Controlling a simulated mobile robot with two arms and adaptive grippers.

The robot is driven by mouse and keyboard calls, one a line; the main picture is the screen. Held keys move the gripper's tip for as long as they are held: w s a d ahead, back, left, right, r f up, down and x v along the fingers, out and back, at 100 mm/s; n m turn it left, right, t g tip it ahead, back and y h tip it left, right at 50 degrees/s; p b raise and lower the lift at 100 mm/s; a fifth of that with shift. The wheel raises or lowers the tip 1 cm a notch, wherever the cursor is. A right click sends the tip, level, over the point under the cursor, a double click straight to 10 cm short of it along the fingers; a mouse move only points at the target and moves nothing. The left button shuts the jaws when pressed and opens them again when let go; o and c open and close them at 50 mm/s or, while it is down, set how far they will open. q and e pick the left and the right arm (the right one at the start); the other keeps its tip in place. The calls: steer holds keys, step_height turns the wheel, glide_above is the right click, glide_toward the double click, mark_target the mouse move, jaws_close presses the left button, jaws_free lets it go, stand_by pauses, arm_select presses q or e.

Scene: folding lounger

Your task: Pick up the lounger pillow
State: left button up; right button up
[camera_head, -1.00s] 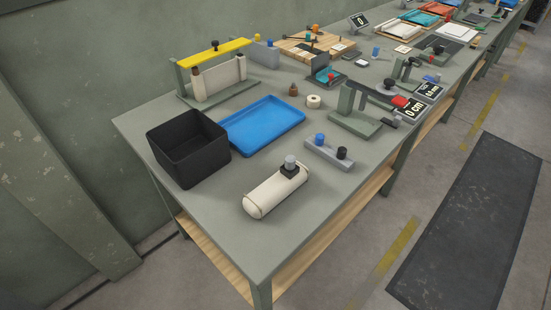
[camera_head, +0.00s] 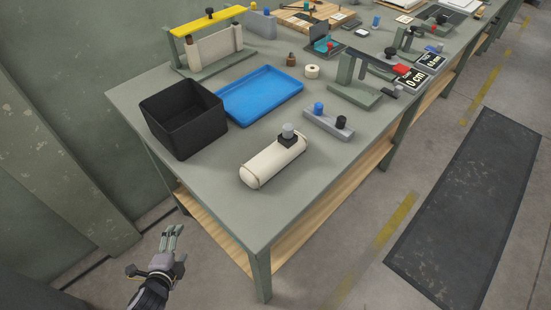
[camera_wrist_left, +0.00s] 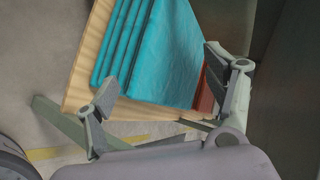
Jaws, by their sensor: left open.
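The lounger pillow (camera_head: 272,163) appears to be the cream, rounded bolster lying on its side near the table's front corner. A dark block with a grey knob (camera_head: 288,135) sits on its top near the far end. My left gripper (camera_head: 171,238) is at the lower left in the head view, off the table's edge and well apart from the bolster. In the left wrist view its two fingers (camera_wrist_left: 165,85) are spread, with nothing visibly held between them. The bolster does not show in the wrist view. My right gripper is in neither view.
A black open bin (camera_head: 185,118) and a blue tray (camera_head: 260,94) stand behind the bolster on the grey table (camera_head: 215,203). In the wrist view, teal slabs (camera_wrist_left: 165,50) lie on a wooden surface (camera_wrist_left: 84,75).

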arm_select(q)
steer(key=w+d+r+m+t+h, duration=0.25)
steer(key=r+m, duration=0.45)
steer(key=r, duration=0.4)
steer(key=w+d+r+m+t+h, duration=0.1)
steer(key=d+r+m+t+h, duration=0.2)
steer(key=r+m, duration=0.6)
steer(key=m+g+h+p, duration=0.45)
steer(key=m+h, duration=0.25)
steer(key=m, duration=0.5)
glide_toward(264, 160)
steer(key=x, duration=0.4)
steer(key=shift+r+b, duration=0.35)
steer(key=x, duration=0.1)
steer(key=p+x, duration=0.1)
steer(key=x, duration=0.3)
steer(key=shift+w+d+f+p, duration=0.15)
steer(key=shift+w+f+p, duration=0.05)
steer(key=shift+f+p, duration=0.1)
steer(key=shift+w+d+f, duration=0.15)
steer(key=shift+w+d, duration=0.05)
steer(key=shift+c, duration=0.2)
